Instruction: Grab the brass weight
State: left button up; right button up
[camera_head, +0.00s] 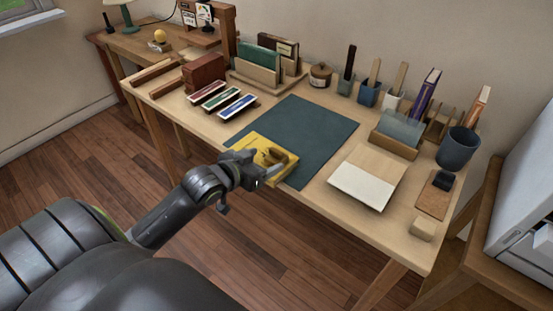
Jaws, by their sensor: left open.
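A small brass-coloured object (269,156), which looks like the brass weight, rests on a yellow book or pad (252,143). The yellow book lies at the front edge of a dark green mat (305,130) on the wooden table. My left gripper (262,172) is at the table's front edge, right beside the brass weight and over part of the yellow book. It is open. Its fingers hide part of the weight, and I cannot tell whether they touch it. My right gripper is not in view.
Three coloured boxes (221,97) lie left of the mat. A cream-and-tan board (366,177) lies to the right. Behind stand a book rack (258,73), several small pots with upright sticks, and a dark cup (457,148). The mat's middle is clear.

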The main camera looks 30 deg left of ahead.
aim_at(274, 156)
pick_arm(q)
jog(key=shift+w+d+f, duration=0.1)
jog(key=shift+w+f, duration=0.05)
jog(key=shift+w, duration=0.35)
jog(key=x, duration=0.3)
jog(key=shift+w+d, duration=0.25)
jog(key=shift+d, duration=0.05)
jog(key=shift+w+f, duration=0.1)
jog(key=shift+w, duration=0.25)
jog(key=shift+c, duration=0.8)
jog(key=c, duration=1.2)
jog(key=shift+w, duration=0.1)
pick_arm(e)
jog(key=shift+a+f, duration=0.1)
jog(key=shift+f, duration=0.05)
